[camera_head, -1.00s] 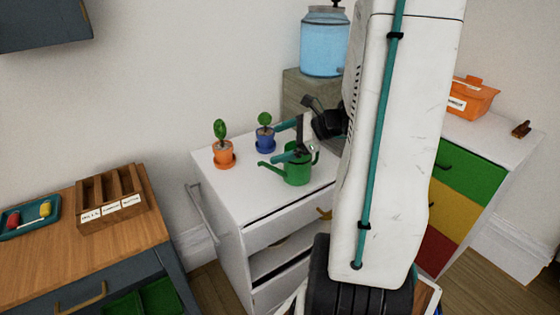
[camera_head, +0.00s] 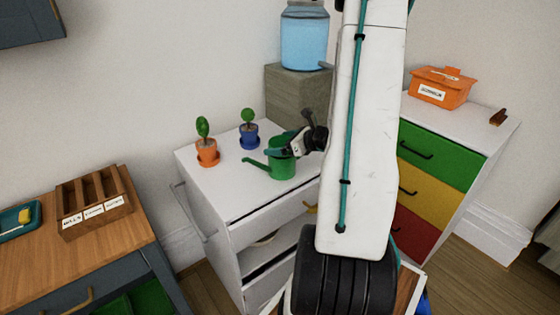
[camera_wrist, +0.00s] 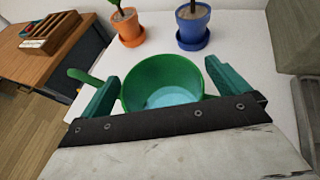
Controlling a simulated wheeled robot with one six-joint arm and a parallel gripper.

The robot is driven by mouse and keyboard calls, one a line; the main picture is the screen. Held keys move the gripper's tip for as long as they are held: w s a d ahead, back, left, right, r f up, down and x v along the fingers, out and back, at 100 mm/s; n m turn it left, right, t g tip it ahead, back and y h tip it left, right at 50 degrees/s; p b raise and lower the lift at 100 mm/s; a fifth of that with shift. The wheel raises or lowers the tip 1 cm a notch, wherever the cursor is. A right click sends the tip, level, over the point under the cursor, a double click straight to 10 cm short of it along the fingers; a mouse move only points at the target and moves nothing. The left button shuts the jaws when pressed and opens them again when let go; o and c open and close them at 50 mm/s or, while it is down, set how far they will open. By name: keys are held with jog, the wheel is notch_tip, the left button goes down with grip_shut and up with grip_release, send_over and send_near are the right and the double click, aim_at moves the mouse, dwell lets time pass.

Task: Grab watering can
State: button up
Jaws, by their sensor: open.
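The green watering can (camera_head: 283,166) stands upright on the white cabinet top, its spout pointing left. In the wrist view the can (camera_wrist: 160,72) shows from above, with its round opening and a light blue inside. My gripper (camera_head: 279,147) is at the can's upper part. In the wrist view my gripper (camera_wrist: 162,82) is open, with one teal finger on the left of the can and one on the right. The right finger looks very close to the rim; I cannot tell if it touches. The can's handle is not clearly visible.
An orange pot (camera_head: 207,153) and a blue pot (camera_head: 249,136) with plants stand behind and left of the can. A water dispenser (camera_head: 304,40) stands on a grey-brown block (camera_head: 296,95) behind. The white cabinet top (camera_head: 235,185) is clear in front and to the left.

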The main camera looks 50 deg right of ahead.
jog(key=c, duration=1.8)
jog(key=shift+r, duration=0.15)
